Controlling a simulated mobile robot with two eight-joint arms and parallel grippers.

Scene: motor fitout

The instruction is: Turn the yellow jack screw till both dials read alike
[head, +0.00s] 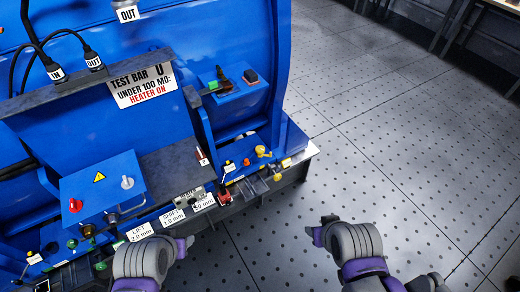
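A yellow jack screw head (263,152) stands near the right end of the blue motor's foot. A smaller yellow piece (277,177) sits just below it on the base edge. I cannot make out any dial face or reading. My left gripper (186,246) is in front of the base, below the label cards, apart from the yellow screw. My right gripper (319,228) is over the floor, right of and below the screw, apart from it. Neither visibly holds anything, and the finger gaps are not clear.
A blue control box (102,188) with red and white knobs stands at the left. Label cards reading lift and shift, such as the lift card (140,232), line the base's front edge. Black cables (40,50) hang at upper left. The dotted floor (400,150) at right is clear.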

